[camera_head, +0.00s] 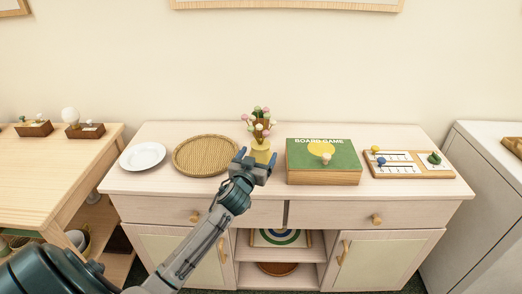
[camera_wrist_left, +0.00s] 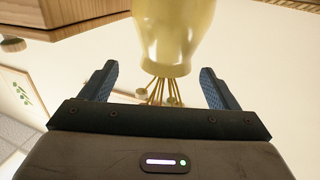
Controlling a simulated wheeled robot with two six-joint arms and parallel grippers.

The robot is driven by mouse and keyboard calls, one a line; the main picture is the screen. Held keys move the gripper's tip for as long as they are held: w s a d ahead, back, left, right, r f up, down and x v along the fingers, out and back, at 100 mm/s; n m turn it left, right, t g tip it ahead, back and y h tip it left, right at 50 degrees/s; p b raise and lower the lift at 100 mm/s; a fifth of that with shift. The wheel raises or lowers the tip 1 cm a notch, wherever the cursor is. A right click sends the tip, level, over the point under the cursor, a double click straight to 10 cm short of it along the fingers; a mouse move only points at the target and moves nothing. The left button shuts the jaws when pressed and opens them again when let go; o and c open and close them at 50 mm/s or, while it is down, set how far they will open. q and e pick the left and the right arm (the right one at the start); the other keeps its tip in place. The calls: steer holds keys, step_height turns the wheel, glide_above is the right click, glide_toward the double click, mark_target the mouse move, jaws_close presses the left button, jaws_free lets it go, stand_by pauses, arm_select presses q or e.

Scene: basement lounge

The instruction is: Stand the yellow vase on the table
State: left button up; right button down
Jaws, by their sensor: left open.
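The yellow vase (camera_head: 261,151) stands upright at the back middle of the pale wooden sideboard, with stems of pink, white and green buds (camera_head: 260,123) in it. My left gripper (camera_head: 256,157) is open in front of it, hiding its lower part in the head view. In the left wrist view, which looks upside down, the vase (camera_wrist_left: 172,35) lies ahead between the lines of the two open fingers (camera_wrist_left: 158,76), its base cut off by the frame. My right gripper is in neither view.
A woven round tray (camera_head: 205,140) and a white plate (camera_head: 142,156) lie left of the vase. A green board game box (camera_head: 300,174) stands close on its right, then a game board (camera_head: 402,169). A wooden table (camera_head: 40,185) stands at the left.

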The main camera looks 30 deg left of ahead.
mark_target(257, 151)
arm_select(q)
steer(key=shift+w+a+r, duration=0.2)
steer(key=shift+w, duration=0.2)
steer(key=p+x, duration=0.1)
steer(key=x, duration=0.2)
steer(key=shift+w+a+p, duration=0.1)
steer(key=shift+a+p, duration=0.25)
steer(key=shift+a, duration=0.05)
steer(key=shift+w+f, duration=0.2)
steer(key=shift+w, duration=0.2)
steer(key=shift+r, duration=0.1)
steer(key=c, duration=1.5)
